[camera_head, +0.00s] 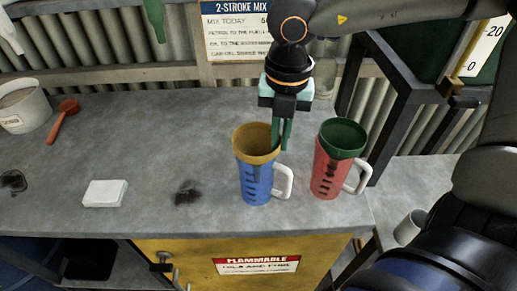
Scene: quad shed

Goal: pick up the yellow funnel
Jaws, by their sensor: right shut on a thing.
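The yellow funnel (256,142) sits in the mouth of a blue measuring jug (256,184) with a white handle. Its wide rim faces up, and its lower part is hidden inside the jug. My right gripper (281,136) reaches down from above with green fingers. It is shut on the right side of the funnel's rim, and the funnel still rests in the jug. My left gripper is not in view.
Close to the right stands a red jug (328,176) with a green funnel (342,137) in its mouth. A white block (105,193), an orange scoop (63,120) and a white tub (23,107) are on the left of the grey bench (150,150). A dark frame stands behind right.

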